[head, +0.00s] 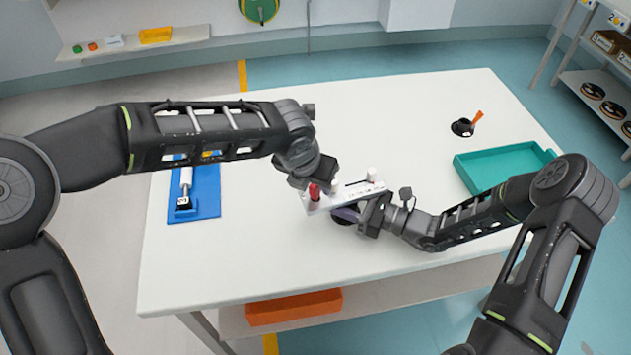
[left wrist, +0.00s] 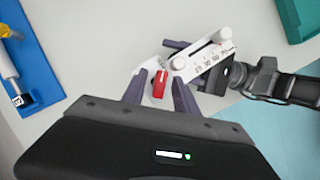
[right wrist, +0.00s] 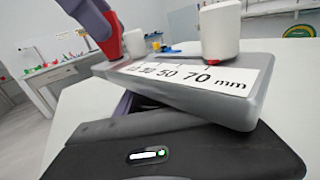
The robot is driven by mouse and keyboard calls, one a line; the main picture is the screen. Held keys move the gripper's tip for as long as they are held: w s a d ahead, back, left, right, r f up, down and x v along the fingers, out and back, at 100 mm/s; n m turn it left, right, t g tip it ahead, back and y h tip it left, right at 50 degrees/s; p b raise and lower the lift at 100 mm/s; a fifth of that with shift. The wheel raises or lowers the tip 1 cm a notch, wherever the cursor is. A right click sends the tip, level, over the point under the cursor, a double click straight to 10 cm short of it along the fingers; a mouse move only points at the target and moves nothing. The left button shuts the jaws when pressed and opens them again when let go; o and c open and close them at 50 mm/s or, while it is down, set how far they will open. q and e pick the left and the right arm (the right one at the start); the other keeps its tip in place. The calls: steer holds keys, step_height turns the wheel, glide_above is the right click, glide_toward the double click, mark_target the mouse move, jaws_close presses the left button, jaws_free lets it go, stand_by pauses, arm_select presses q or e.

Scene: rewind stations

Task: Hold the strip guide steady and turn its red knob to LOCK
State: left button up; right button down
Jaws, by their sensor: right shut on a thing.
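The strip guide (head: 349,195) is a pale bar with a millimetre scale and white posts, held over the table. Its red knob (head: 315,191) is at the left end; the knob also shows in the left wrist view (left wrist: 159,84). My left gripper (left wrist: 158,90) is open, with one finger on each side of the knob and small gaps visible. My right gripper (head: 366,214) is shut on the strip guide from its front side. The scale (right wrist: 185,75) reads up to 70 mm in the right wrist view. A LOCK mark cannot be made out.
A blue tray (head: 207,190) with a white cylinder lies at the table's left. A teal tray (head: 480,165) and a small black piece with an orange lever (head: 463,127) are at the right. A dark round thing is partly hidden beneath the guide. The table's front is clear.

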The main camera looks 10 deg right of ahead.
arm_select(q)
steer(key=shift+w+f, duration=0.1)
steer(key=shift+f, duration=0.2)
steer(key=shift+c, duration=0.4)
jaws_close()
